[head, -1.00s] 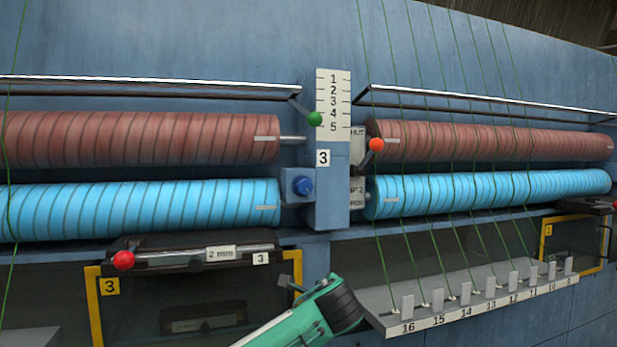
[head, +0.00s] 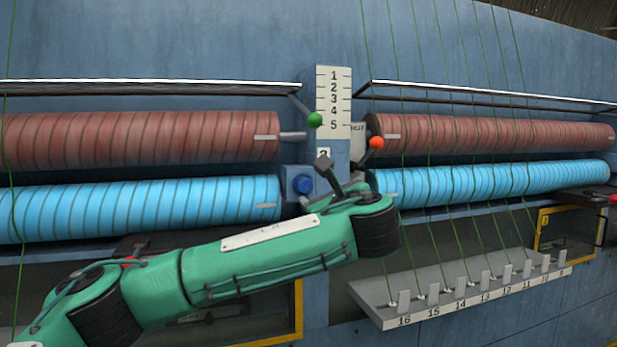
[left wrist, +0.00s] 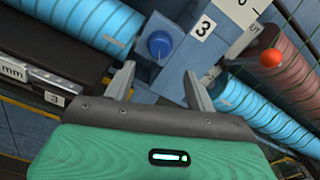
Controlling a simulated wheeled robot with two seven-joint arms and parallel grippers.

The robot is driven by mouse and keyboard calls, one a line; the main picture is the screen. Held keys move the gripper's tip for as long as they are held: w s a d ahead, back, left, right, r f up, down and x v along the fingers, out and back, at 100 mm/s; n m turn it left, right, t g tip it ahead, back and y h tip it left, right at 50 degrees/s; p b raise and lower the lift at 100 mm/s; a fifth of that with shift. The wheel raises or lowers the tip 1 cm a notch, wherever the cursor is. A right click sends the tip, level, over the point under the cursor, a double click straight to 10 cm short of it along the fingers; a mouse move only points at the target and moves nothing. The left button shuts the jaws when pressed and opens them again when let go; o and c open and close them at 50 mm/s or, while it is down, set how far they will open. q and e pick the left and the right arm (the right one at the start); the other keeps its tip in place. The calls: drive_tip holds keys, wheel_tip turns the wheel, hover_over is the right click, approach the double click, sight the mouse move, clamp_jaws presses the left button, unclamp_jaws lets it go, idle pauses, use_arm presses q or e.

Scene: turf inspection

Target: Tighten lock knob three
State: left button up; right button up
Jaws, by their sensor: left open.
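Lock knob three is the blue round knob (head: 302,185) on a small grey-blue block left of the scale post (head: 336,140) marked 3. The knob also shows in the left wrist view (left wrist: 160,44), above the fingertips. My left gripper (head: 316,182) is open and empty. In the head view its fingers reach up and left toward the knob from the lower right. In the left wrist view its two fingers (left wrist: 158,68) stand apart, with the knob just beyond the gap between them; I cannot tell the remaining distance. The number plate 3 (left wrist: 203,28) is right of the knob. My right gripper is not in view.
Red-brown rollers (head: 140,140) and blue rollers (head: 140,210) run along both sides of the post. A green-tipped lever (head: 315,119) and an orange-tipped lever (head: 376,143) stick out nearby. Green yarns hang at right above a numbered shelf (head: 470,290).

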sight(306, 187)
use_arm(q)
drive_tip(key=p+x, duration=0.4)
drive_tip(key=x, duration=0.4)
drive_tip(key=shift+r, duration=0.1)
drive_tip(key=shift+w+a, duration=0.1)
drive_tip(key=shift+w, duration=0.3)
drive_tip(key=c, duration=1)
